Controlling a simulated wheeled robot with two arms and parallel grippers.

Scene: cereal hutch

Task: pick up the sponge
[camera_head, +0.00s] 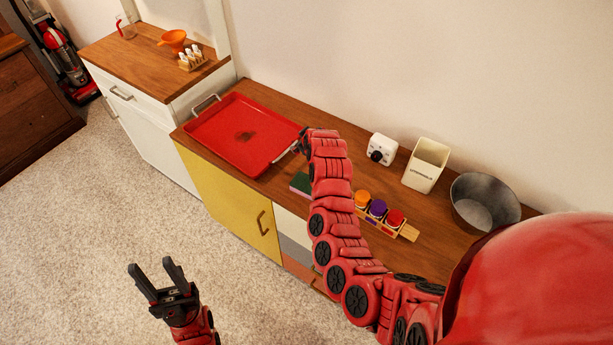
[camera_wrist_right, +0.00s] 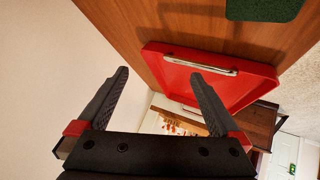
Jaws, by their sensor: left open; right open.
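The sponge (camera_head: 300,183) is a green block lying on the wooden counter, partly hidden behind my right arm in the head view. Its green top (camera_wrist_right: 265,8) shows at the upper edge of the right wrist view, cut off by the frame. My right gripper (camera_wrist_right: 160,76) is open and empty, its fingers over the counter near the red tray's handle, apart from the sponge. In the head view its jaws are mostly hidden by the arm. My left gripper (camera_head: 156,271) is open and empty, low over the carpet, well away from the counter.
To the right are a rack of coloured jars (camera_head: 378,209), a white timer (camera_head: 381,149), a cream container (camera_head: 427,163) and a metal bowl (camera_head: 484,202).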

